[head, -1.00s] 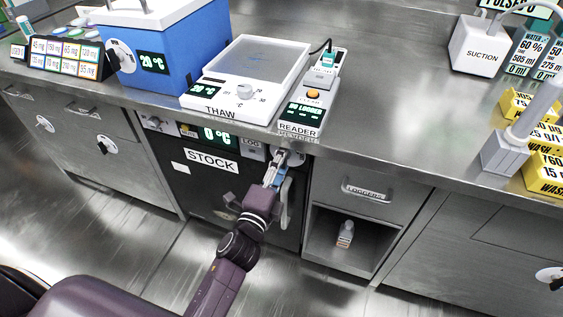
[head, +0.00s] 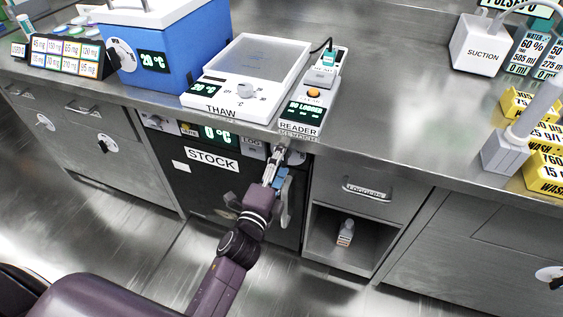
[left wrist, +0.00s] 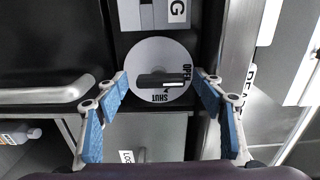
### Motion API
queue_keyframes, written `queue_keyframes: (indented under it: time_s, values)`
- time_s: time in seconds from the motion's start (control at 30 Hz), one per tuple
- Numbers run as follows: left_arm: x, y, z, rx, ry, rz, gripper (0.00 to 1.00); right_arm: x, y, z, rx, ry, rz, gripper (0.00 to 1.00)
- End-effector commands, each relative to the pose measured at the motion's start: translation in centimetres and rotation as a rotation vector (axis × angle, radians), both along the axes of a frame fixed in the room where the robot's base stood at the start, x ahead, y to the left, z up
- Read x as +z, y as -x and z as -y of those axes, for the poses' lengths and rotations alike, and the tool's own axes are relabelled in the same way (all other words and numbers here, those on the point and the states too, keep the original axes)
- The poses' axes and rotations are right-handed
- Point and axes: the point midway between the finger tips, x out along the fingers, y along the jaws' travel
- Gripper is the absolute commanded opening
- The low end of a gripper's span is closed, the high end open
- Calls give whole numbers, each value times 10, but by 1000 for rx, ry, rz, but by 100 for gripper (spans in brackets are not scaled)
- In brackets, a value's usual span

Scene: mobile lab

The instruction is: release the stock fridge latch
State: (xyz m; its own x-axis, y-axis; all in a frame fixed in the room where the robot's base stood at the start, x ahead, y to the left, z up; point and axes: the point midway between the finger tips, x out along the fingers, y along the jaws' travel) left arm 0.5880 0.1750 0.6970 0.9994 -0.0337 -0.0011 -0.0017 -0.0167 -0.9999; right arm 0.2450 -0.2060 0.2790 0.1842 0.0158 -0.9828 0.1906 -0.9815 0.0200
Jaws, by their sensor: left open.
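The stock fridge (head: 200,190) has a dark front under the counter, with a STOCK label and a 0 °C display. Its latch (left wrist: 160,52) shows in the left wrist view as a round grey dial marked OPEN and SHUT. A black lever (left wrist: 165,80) lies crosswise on it in that picture. My left gripper (left wrist: 162,87) is open, with a blue-padded finger on either side of the lever and no visible contact. In the head view my left gripper (head: 274,168) is at the fridge's upper right corner and mostly hides the latch. My right gripper is out of view.
A fridge handle (head: 287,205) stands just right of my left gripper. The LOGGERS drawer (head: 365,188) is further right, above an open cubby with a small bottle (head: 346,232). The counter edge overhangs the latch, with the reader (head: 303,115) and thaw plate (head: 245,75) on top.

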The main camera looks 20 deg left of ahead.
Motion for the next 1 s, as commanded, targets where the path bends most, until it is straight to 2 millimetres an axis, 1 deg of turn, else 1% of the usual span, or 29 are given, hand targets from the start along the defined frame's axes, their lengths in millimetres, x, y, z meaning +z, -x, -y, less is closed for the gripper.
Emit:
queue_keyframes:
  time_s: [0.13, 0.27, 0.5, 0.7, 0.83, 1.0]
  values:
    - [0, 3, 0, 0, -1, 0, 62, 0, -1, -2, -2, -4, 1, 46]
    - [-1, 17, 0, 0, -1, -1, 62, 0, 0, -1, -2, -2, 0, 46]
    - [-2, 65, -2, 2, 2, -4, 62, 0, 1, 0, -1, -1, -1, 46]
    - [-1, 100, -4, 2, 1, -4, 62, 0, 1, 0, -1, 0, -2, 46]
    - [-1, 113, -4, 2, 0, -2, 62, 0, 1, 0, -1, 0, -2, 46]
    - [0, 120, -4, 1, -1, 0, 62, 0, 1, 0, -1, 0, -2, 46]
